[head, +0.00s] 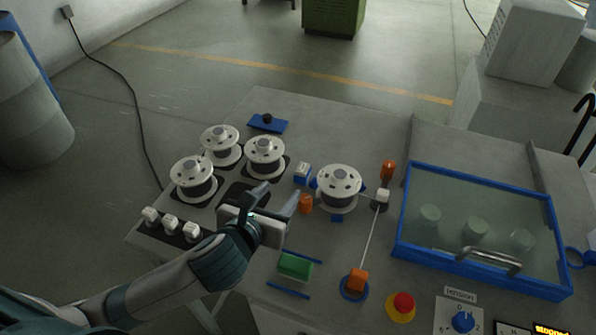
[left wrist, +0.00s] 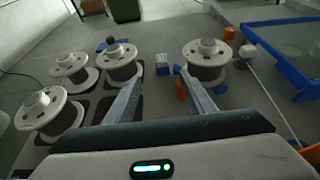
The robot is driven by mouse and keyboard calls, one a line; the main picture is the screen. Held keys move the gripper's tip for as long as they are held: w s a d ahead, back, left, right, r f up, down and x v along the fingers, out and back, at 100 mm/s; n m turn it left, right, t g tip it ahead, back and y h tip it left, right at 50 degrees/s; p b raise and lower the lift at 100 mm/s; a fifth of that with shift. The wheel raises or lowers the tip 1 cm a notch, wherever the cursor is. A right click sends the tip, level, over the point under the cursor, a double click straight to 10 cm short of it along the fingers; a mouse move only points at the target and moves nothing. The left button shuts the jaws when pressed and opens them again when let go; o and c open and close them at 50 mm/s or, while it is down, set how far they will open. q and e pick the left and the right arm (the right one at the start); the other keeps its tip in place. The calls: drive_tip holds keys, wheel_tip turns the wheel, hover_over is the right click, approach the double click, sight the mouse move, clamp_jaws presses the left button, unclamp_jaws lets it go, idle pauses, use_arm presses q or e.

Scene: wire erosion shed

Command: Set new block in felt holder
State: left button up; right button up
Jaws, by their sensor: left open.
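Several small white blocks (head: 170,222) stand in a row on a dark strip at the table's left front edge. A white block (head: 382,195) on a dark base sits beside the taut wire (head: 369,238), right of a spool; it also shows in the left wrist view (left wrist: 247,51). A small blue-and-white piece (head: 302,172) sits left of that spool. I cannot tell for sure which piece is the felt holder. My left gripper (head: 277,197) is open and empty above the table, its fingers pointing toward the spools; its fingertips also show in the left wrist view (left wrist: 162,76). My right gripper is out of view.
White spools (head: 193,178) stand on dark pads at left, and one spool (head: 339,182) stands nearer the middle. An orange cylinder (head: 306,204) is close to the gripper. A green block (head: 295,265) lies in front. A blue-framed lidded tank (head: 400,228) fills the right.

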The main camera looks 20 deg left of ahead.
sight(303, 168)
use_arm(q)
drive_tip(key=shift+w+d+f+b, duration=0.1)
drive_tip(key=shift+w+f+b, duration=0.2)
drive_tip(key=shift+b, duration=0.4)
drive_tip(key=b+x, duration=0.1)
drive_tip(key=b, duration=0.1)
drive_tip(key=shift+w+f+b, duration=0.15)
drive_tip(key=shift+w+b, duration=0.15)
drive_tip(key=shift+w, duration=0.1)
drive_tip(key=p+x, duration=0.1)
drive_tip(key=x, duration=0.8)
drive_tip(key=shift+w+p, duration=0.3)
drive_tip(key=shift+p, duration=0.1)
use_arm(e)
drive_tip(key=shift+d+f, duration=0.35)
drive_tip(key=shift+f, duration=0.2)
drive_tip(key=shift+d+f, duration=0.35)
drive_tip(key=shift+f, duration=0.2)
use_arm(q)
drive_tip(key=shift+w+d+f+p, duration=0.1)
drive_tip(key=shift+w+p, duration=0.2)
drive_tip(key=shift+w, duration=0.2)
drive_tip(key=p+x, duration=0.1)
drive_tip(key=x, duration=0.2)
drive_tip(key=shift+d, duration=0.1)
drive_tip(key=shift+w+f, duration=0.2)
drive_tip(key=shift+w, duration=0.35)
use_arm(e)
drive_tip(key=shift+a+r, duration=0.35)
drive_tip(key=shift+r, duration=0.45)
